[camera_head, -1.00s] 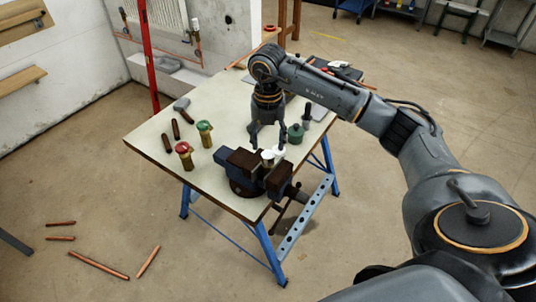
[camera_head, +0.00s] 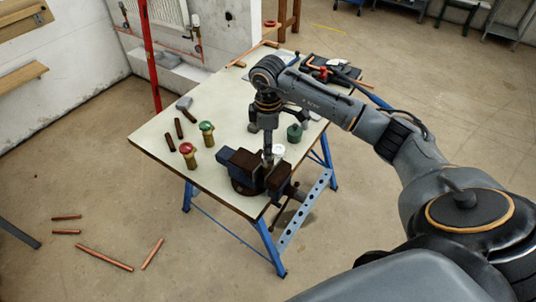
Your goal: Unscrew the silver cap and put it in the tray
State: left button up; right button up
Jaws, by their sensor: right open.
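A blue-grey and dark brown vise (camera_head: 243,166) is mounted at the table's near edge. A small pale, silvery piece (camera_head: 267,158) shows at its jaws; it is mostly hidden by a finger, so I cannot tell the cap clearly. A white round piece (camera_head: 279,150) shows just right of it. My right gripper (camera_head: 261,143) hangs over the vise, fingers down and apart, one finger in front of the silvery piece. I cannot tell whether it touches. A flat grey piece (camera_head: 313,114), perhaps the tray, is partly hidden behind my right arm. My left gripper is not in view.
On the table (camera_head: 222,178) stand a red-topped valve (camera_head: 188,154), a green-topped valve (camera_head: 207,133) and a green container (camera_head: 294,133). Brown pieces (camera_head: 179,128) and a hammer-like tool (camera_head: 185,104) lie at left. Copper pipes (camera_head: 105,258) lie on the floor.

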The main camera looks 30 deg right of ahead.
jog(key=shift+f, duration=0.1)
jog(key=shift+f+b, duration=1.75)
jog(key=shift+f, duration=0.7)
